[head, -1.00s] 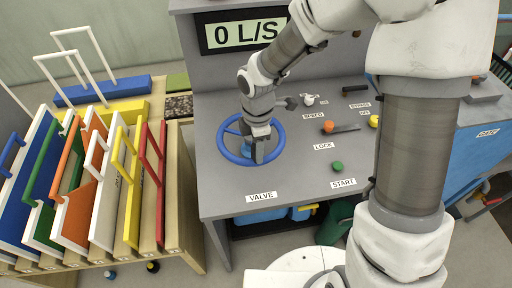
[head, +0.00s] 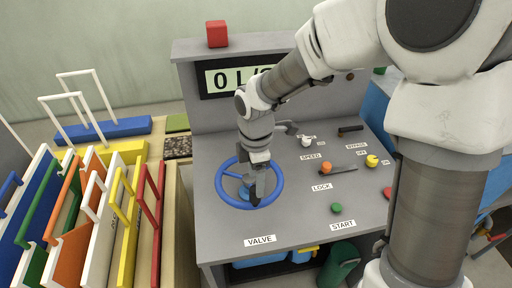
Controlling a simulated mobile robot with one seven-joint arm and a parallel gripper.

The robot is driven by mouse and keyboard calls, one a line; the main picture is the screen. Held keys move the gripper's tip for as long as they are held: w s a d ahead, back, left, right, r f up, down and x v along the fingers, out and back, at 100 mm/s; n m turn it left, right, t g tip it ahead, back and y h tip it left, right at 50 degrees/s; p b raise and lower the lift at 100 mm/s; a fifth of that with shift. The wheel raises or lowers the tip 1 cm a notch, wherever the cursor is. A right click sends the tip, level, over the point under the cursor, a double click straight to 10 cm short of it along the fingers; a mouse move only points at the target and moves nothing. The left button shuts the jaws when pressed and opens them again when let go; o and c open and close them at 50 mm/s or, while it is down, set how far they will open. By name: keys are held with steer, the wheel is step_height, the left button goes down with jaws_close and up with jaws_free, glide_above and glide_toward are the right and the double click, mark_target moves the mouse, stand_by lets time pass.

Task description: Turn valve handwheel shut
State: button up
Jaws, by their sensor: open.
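The blue valve handwheel (head: 223,190) lies on the grey console's sloping top, behind the VALVE label (head: 260,240). My gripper (head: 256,200) points down over the wheel, inside or just above its rim near the lower right part. Its jaws are open, but the gap between the fingers is hard to see from here. Whether a finger touches the rim cannot be told. A lighter blue hub shows beside the gripper, partly hidden by it.
A rack of coloured panels (head: 95,215) stands at left. A red block (head: 217,34) sits on the display housing.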

step_height(320, 180, up, 12)
steer(key=shift+f+p, duration=0.25)
steer(key=shift+p, duration=0.05)
steer(key=shift+d, duration=0.1)
